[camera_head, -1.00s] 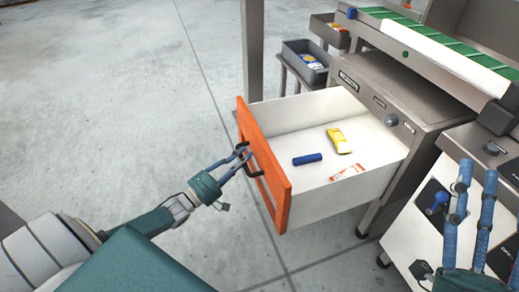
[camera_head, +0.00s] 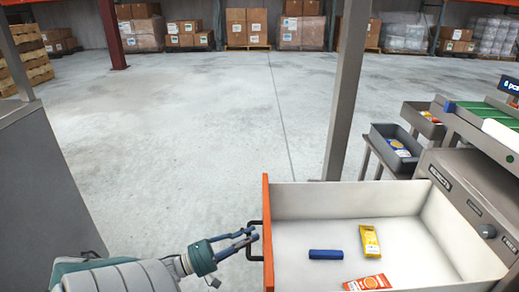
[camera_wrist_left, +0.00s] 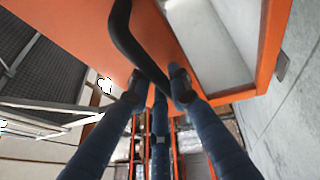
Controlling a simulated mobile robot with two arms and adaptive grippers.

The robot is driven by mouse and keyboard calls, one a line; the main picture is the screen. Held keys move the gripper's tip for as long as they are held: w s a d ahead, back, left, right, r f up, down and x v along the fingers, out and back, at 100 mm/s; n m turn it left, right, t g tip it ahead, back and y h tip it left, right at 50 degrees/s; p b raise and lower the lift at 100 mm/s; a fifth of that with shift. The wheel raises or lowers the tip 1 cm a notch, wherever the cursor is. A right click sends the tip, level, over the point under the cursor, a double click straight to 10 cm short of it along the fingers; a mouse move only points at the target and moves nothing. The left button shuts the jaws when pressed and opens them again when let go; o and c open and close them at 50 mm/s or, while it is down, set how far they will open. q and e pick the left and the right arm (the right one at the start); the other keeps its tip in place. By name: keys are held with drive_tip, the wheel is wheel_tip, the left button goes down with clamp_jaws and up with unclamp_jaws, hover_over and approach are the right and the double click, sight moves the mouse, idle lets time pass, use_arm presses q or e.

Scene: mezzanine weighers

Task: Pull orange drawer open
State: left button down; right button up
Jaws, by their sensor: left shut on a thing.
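The orange drawer front (camera_head: 267,225) is seen nearly edge-on in the head view, and the white drawer box (camera_head: 335,200) stands well out from the grey machine. My left gripper (camera_head: 250,239) reaches in from the left and is shut on the black drawer handle (camera_head: 252,256). In the left wrist view the black handle (camera_wrist_left: 128,38) passes between the fingertips (camera_wrist_left: 155,85), close to the orange front (camera_wrist_left: 70,25). My right gripper is not in view.
Inside the drawer lie a blue cylinder (camera_head: 326,254), a yellow pack (camera_head: 370,241) and an orange-white packet (camera_head: 368,283). A grey post (camera_head: 345,90) stands behind the drawer. Grey bins (camera_head: 393,150) and the machine (camera_head: 465,195) are at right. Open floor (camera_head: 190,120) lies ahead.

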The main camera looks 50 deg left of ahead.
use_arm(q)
drive_tip(key=shift+s+f, duration=0.1)
drive_tip(key=shift+s, duration=0.1)
drive_tip(key=c, duration=1.6)
unclamp_jaws()
drive_tip(key=shift+o, duration=0.2)
drive_tip(key=shift+a, duration=0.1)
drive_tip(key=v, duration=1.2)
